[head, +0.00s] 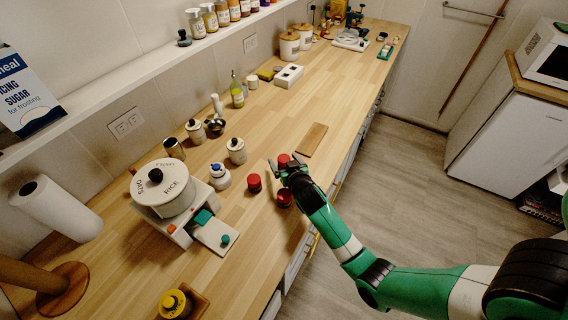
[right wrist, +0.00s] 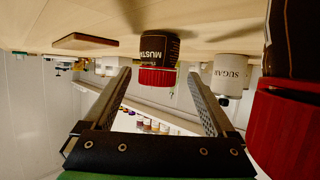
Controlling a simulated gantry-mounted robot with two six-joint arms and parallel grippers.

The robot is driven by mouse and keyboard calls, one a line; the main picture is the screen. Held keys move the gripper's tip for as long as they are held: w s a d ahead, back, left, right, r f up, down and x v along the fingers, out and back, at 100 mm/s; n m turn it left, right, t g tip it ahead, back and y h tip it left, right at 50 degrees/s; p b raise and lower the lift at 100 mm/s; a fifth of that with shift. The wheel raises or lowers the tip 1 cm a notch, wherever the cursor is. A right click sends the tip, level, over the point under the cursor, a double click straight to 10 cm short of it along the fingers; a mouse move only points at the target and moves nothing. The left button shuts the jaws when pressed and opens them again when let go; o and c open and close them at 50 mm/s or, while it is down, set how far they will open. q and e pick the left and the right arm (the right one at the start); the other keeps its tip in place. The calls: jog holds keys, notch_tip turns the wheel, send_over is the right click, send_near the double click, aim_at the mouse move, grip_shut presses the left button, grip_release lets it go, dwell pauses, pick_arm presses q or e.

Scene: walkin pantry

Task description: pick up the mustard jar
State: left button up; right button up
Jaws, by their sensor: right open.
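The mustard jar (right wrist: 158,46) has a dark label reading "MUST" and a red lid. It appears upside down in the right wrist view, ahead of and between my open finger tips, with no contact visible. In the head view the red lid just beyond my gripper (head: 283,160) appears to be this jar, partly hidden by the gripper. My right gripper (head: 284,171) is open and empty, low over the counter; its fingers also show in the right wrist view (right wrist: 158,78). My left gripper is not in view.
Red-lidded jars stand close by, one left of the gripper (head: 254,183) and one beside my wrist (head: 284,198). A large red lid (right wrist: 288,125) fills the wrist view's right side. A sugar canister (right wrist: 231,72) stands behind. A wooden board (head: 312,139) lies at right.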

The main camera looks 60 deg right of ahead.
aim_at(283, 155)
jog(key=x, duration=0.4)
jog(key=shift+d, duration=0.2)
jog(key=shift+s, duration=0.1)
jog(key=c, duration=1.4)
jog(key=shift+r, duration=0.1)
jog(key=shift+c, duration=0.2)
jog(key=shift+r, duration=0.4)
notch_tip(283, 155, up, 3)
jog(key=shift+s+a+f, duration=0.1)
jog(key=s+a+r+p, duration=0.7)
jog(key=s+r+p, duration=0.1)
jog(key=s, duration=0.3)
jog(key=shift+s+a+r, duration=0.25)
jog(key=shift+a+r, duration=0.05)
jog(key=shift+r, duration=0.35)
